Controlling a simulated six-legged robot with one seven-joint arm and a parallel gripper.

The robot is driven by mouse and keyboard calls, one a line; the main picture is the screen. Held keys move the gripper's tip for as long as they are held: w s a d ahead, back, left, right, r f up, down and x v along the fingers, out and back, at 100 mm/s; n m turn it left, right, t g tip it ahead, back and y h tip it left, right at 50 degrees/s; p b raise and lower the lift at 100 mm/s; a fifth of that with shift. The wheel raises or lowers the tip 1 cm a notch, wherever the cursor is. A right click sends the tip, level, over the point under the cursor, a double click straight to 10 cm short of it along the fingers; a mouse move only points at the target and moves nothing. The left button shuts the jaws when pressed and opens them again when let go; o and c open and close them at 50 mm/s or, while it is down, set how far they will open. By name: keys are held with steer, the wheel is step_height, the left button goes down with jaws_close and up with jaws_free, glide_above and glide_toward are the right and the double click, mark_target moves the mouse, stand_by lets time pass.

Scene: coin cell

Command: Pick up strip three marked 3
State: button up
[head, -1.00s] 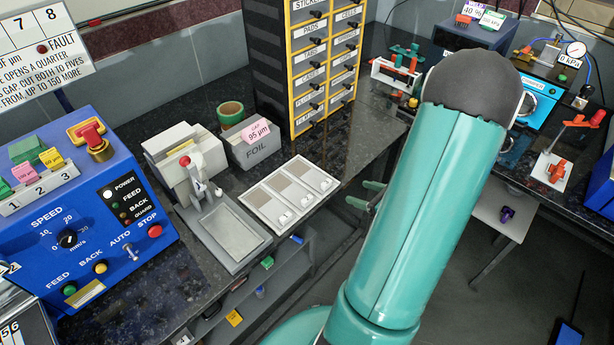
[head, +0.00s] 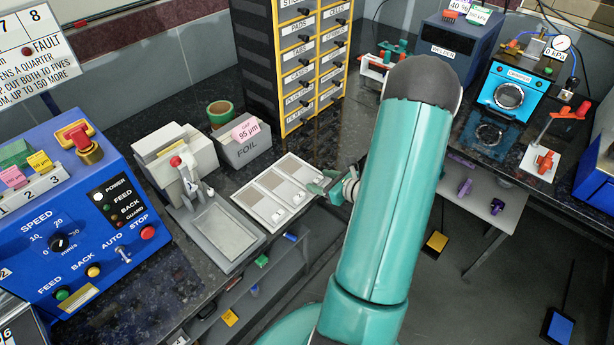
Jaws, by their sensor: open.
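A white tray with three side-by-side panels stands at the front edge of the dark bench. Each panel has a grey and brownish patch and a small white tab; the panels are the near-left one (head: 258,205), the middle one (head: 279,188) and the far-right one (head: 302,171). I cannot read a 3 on any of them. My gripper (head: 319,187) is open and empty, with teal fingers beside the tray's right end, close to the far-right panel. I cannot tell whether it touches. My teal arm hides part of the bench to the right.
A grey machine with a shallow pan (head: 222,236) stands left of the tray. A blue control box (head: 70,215) with slots marked 1, 2, 3 is at left.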

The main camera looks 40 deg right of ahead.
steer(key=shift+w+f, duration=0.2)
steer(key=shift+w, duration=0.3)
steer(key=c, duration=1)
steer(key=shift+c, duration=0.2)
steer(key=shift+r, duration=0.15)
